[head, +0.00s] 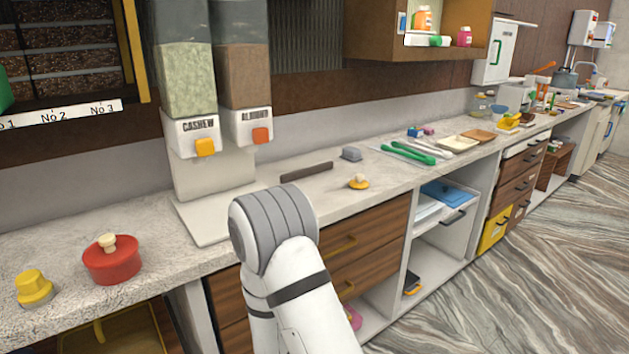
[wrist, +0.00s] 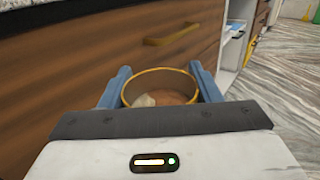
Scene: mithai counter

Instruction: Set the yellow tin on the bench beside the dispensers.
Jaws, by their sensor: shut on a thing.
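My gripper (wrist: 160,72) shows in the wrist view, its two blue fingers shut on the yellow tin (wrist: 166,90) from either side. The tin has a yellow rim and is open at the top. A small pale thing lies inside it. The tin is in front of a wooden drawer face. In the head view my arm hides the gripper and the tin. The cashew dispenser (head: 190,135) and the almond dispenser (head: 246,121) stand on the bench (head: 305,205) against the wall, left of centre.
A red lidded tin (head: 112,262) and a small yellow-topped container (head: 34,288) stand on the bench at left. A yellow lid with a pale knob (head: 359,182), a dark bar (head: 306,172) and a grey block (head: 351,154) lie right of the dispensers. Bare bench lies between them.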

